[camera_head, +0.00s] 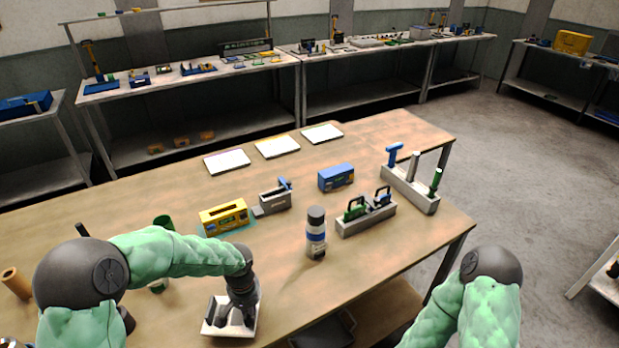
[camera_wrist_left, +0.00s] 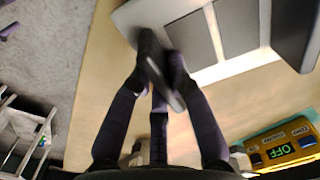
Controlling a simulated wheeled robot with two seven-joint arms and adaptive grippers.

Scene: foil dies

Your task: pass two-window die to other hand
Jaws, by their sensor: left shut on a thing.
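My left gripper (camera_head: 240,300) is shut on the die, a pale flat plate (camera_head: 217,324) near the table's front edge, left of centre. In the left wrist view my left gripper (camera_wrist_left: 160,72) closes on a dark upright grip (camera_wrist_left: 158,68) of the die. The pale plate (camera_wrist_left: 233,66) with dark window-like areas shows beyond the fingers. The gripper covers part of the plate in the head view. I cannot tell whether the plate touches the table. My right arm is at the lower right in the head view, but its gripper is out of the picture.
A yellow box (camera_head: 224,217) with a display, a grey device (camera_head: 275,199), a blue box (camera_head: 336,177) and a bottle (camera_head: 316,233) stand on the table. A grey rack (camera_head: 367,217) and a pegged stand (camera_head: 411,188) are farther right. The table front between bottle and die is clear.

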